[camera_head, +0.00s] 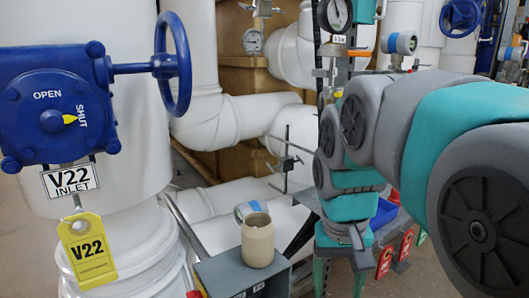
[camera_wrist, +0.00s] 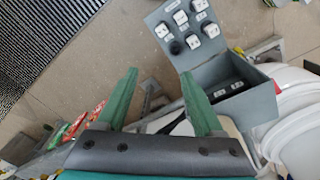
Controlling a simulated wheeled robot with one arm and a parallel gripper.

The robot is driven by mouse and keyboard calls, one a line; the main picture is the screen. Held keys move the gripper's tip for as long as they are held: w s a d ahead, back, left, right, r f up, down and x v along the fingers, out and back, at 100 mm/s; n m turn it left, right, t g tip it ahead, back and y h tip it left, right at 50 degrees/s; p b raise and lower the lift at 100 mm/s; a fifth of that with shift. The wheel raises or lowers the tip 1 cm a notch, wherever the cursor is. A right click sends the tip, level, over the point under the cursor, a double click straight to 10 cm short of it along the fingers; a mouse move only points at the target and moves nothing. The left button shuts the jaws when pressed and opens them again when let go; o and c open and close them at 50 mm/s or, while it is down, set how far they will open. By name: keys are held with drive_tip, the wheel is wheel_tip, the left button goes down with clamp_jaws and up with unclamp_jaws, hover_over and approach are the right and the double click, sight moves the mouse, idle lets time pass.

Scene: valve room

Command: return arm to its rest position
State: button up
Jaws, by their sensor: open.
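My arm reaches in from the right of the head view, grey and teal, and bends down at the middle. My gripper (camera_head: 340,279) hangs at its end, fingers pointing down, cut off by the bottom edge. In the wrist view the two green fingers of my gripper (camera_wrist: 158,75) stand wide apart. Nothing is held between them. A grey open box (camera_wrist: 238,98) lies just beyond and right of the right fingertip. Its raised lid (camera_wrist: 180,22) carries several white labelled pieces. I cannot tell whether the fingers touch anything.
The blue valve gearbox (camera_head: 52,118) with its handwheel (camera_head: 172,65) is at left, yellow pointer toward SHUT. A yellow V22 tag (camera_head: 87,250) hangs below. A beige cup (camera_head: 257,240) stands on a grey box (camera_head: 238,276). Red tags (camera_head: 384,262) hang right of my gripper. White pipes fill the back.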

drive_tip(key=s+d+f+n+g, duration=0.1)
drive_tip(key=s+d+f+g, duration=0.1)
drive_tip(key=s+f, duration=1.1)
drive_tip(key=s, duration=0.3)
drive_tip(key=shift+s+d+f+y, duration=0.25)
drive_tip(key=shift+d+f+y, duration=0.05)
drive_tip(key=shift+f, duration=0.05)
